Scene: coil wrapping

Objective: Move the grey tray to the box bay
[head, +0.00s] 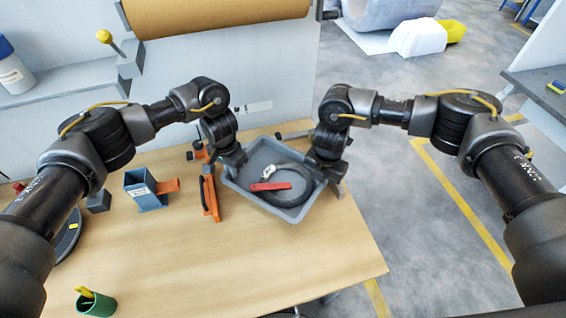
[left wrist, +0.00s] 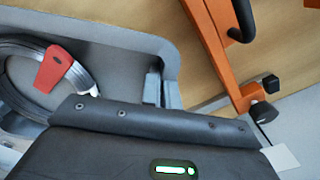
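The grey tray (head: 256,162) is at the far right part of the wooden table, between my two grippers. I cannot tell whether the tray is off the table.
An orange-handled tool (head: 210,195) lies close to the tray's left side. A blue-grey holder (head: 146,190) and a green cup (head: 96,302) stand further left. The table (head: 270,262) is clear in front of the tray. Open floor (head: 420,230) lies right, with a grey bench (head: 545,85) beyond.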

